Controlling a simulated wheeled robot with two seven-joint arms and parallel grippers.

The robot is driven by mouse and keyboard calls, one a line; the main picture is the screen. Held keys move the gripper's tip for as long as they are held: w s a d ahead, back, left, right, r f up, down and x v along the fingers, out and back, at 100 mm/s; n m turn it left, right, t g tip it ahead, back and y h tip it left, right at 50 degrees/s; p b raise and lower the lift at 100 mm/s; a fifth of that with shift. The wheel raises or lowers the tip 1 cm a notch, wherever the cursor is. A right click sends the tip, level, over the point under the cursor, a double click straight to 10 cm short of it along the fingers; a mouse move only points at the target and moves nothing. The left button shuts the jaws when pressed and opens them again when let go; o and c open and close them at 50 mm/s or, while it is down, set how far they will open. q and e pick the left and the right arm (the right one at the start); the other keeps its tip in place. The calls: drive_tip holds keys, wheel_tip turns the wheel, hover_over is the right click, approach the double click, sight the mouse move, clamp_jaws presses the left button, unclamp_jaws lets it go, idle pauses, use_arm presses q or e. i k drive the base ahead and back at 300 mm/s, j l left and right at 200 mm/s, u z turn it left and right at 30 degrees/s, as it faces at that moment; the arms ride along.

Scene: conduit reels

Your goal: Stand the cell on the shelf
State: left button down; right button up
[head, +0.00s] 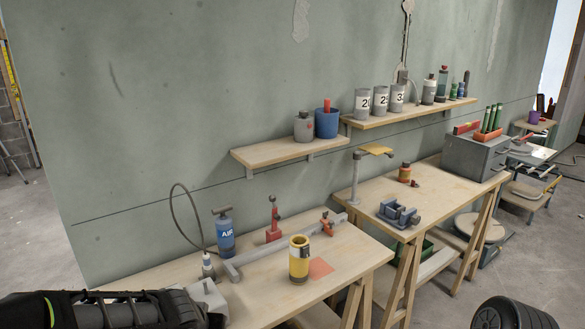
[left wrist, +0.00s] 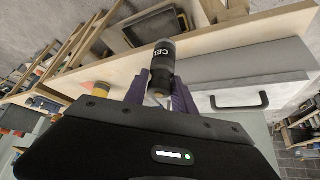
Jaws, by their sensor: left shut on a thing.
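The cell (left wrist: 163,57) is a dark cylinder with white lettering that starts "CEL". In the left wrist view it stands out between the purple fingers of my left gripper (left wrist: 159,90), which is shut on its lower part. I cannot make out the cell or the gripper's fingers in the head view. Two wooden shelves are on the green wall: a shorter left shelf (head: 262,154) and a longer right shelf (head: 425,111). My right gripper is not in view.
The left shelf holds a grey can (head: 303,127) and a blue cup (head: 327,124), with bare board at its left. Numbered cans (head: 362,104) and bottles crowd the right shelf. The bench below holds a yellow cylinder (head: 299,262), a blue air bottle (head: 225,236) and a red tool.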

sight(251, 154)
drive_tip(key=i+l+z, duration=0.25)
drive_tip(key=i+l, duration=0.35)
drive_tip(key=i+l+z, duration=0.1)
drive_tip(key=i+l, duration=0.25)
drive_tip(key=i, duration=0.2)
drive_tip(key=i+l+u, duration=0.3)
drive_tip(key=i, duration=0.15)
